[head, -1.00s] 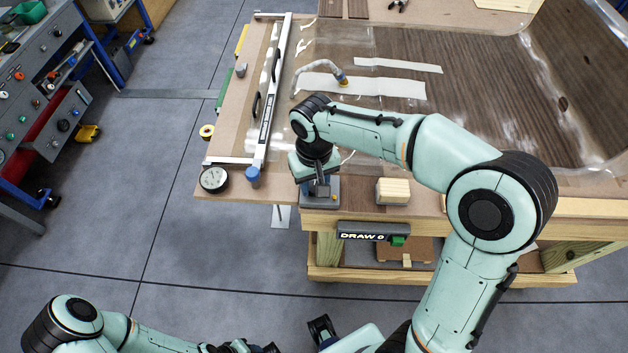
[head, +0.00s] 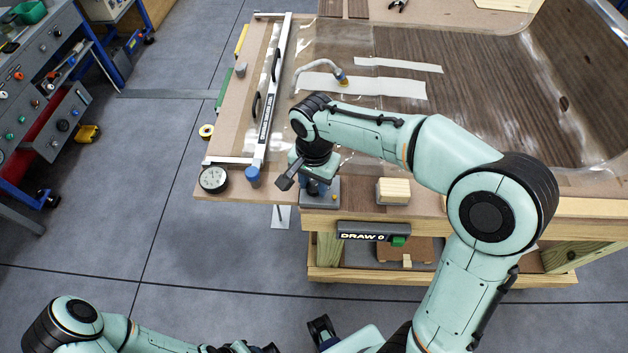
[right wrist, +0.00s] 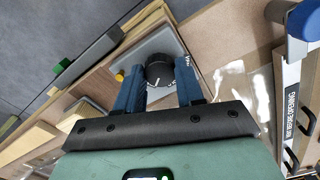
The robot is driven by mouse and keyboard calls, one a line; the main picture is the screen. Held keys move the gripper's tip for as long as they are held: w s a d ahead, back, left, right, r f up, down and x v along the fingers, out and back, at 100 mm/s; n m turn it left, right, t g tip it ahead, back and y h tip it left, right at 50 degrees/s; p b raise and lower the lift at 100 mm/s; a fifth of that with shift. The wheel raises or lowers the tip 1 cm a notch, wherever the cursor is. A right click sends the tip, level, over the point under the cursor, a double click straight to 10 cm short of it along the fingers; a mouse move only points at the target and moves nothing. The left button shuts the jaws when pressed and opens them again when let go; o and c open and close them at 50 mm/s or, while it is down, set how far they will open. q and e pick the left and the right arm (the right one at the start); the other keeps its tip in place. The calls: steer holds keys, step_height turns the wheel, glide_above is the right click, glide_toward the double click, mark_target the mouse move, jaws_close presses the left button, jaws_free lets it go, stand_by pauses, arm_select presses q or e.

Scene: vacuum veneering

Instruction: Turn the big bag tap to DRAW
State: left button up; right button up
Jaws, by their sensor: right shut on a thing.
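The big bag tap is a round black knob (right wrist: 160,70) on a grey plate (right wrist: 142,58) with white marks, seen in the right wrist view. My right gripper (right wrist: 160,92) is shut on this knob, one blue finger on each side. The marks are too small to read, so the tap's setting cannot be told. In the head view the grey plate (head: 333,192) sits at the table's front left corner, and my right wrist and gripper (head: 314,188) hide most of the knob. My left gripper (head: 245,347) is low at the bottom edge, partly cut off.
A dial gauge (head: 213,178) and blue-capped bar (head: 253,176) lie left of the tap. A wooden block (head: 393,190) stands right of it. A DRAW 0 sign (head: 374,235) hangs below the table edge. Clear film covers dark veneer (head: 455,75) behind.

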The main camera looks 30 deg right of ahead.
mark_target(314, 187)
steer(key=shift+m, duration=0.6)
steer(key=o, duration=1)
steer(key=shift+o, duration=0.2)
steer(key=shift+r, duration=0.1)
arm_select(q)
steer(key=shift+w+r+p, duration=0.3)
steer(key=shift+r+p, duration=0.25)
steer(key=shift+r, duration=0.1)
steer(key=shift+w+r+p, duration=0.3)
steer(key=shift+r+p, duration=0.2)
steer(key=shift+r, duration=0.1)
arm_select(e)
step_height(314, 187, up, 13)
steer(key=shift+r, duration=0.15)
arm_select(q)
steer(key=shift+s, duration=0.1)
